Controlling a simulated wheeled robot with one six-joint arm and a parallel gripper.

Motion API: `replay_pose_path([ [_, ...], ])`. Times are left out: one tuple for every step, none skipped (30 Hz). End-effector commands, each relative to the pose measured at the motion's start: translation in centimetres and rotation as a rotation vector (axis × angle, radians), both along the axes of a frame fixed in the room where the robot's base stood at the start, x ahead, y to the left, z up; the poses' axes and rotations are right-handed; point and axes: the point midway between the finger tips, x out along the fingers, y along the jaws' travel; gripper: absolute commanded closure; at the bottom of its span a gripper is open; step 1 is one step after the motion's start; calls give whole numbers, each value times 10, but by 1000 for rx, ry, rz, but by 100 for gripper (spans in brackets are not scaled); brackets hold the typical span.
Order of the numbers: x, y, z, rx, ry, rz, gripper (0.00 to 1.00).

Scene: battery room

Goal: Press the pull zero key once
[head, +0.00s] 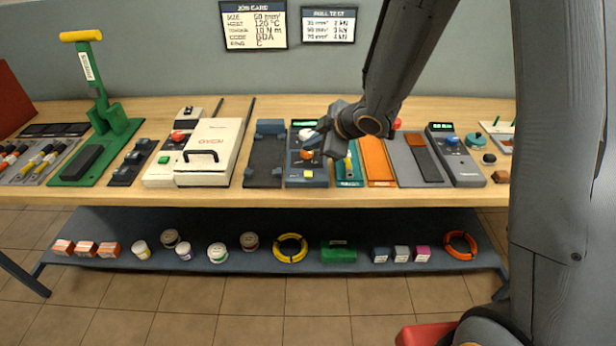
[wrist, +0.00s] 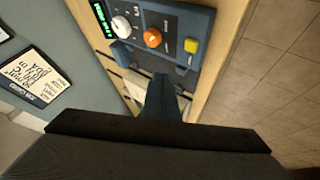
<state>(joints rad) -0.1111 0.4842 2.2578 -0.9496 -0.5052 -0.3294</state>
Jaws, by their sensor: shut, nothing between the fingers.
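In the wrist view the same panel shows at the top, with the yellow key (wrist: 190,46) right of the orange knob (wrist: 152,38) and the white knob (wrist: 121,27). The labels are too small to read, so I cannot confirm which is the pull zero key. My gripper (wrist: 162,78) is shut and empty, its tip apart from the yellow key in the picture.
A white heater-like box (head: 210,150) and a dark slab (head: 264,160) stand left of the panel. Teal and orange units (head: 376,160) stand close on its right. A blue-grey unit with a blue knob (head: 455,155) is further right. Wall cards (head: 328,25) hang behind.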

Motion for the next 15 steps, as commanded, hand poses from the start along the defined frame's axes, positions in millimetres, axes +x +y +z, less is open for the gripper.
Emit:
replay_pose_path([
  [1,0,-10,0,0,0,100],
  [1,0,-13,0,0,0,100],
  [1,0,-18,0,0,0,100],
  [1,0,-21,1,0,-1,100],
  [1,0,-24,1,0,-1,100],
  [1,0,-29,1,0,-1,100],
  [1,0,-32,0,1,-1,100],
  [1,0,-35,0,1,-1,100],
  [1,0,-39,0,1,-1,100],
  [1,0,-43,0,1,-1,100],
  [1,0,-46,0,1,-1,100],
  [1,0,-51,0,2,-1,100],
  [1,0,-54,0,2,-1,100],
  [1,0,-57,0,2,-1,100],
  [1,0,-60,0,2,-1,100],
])
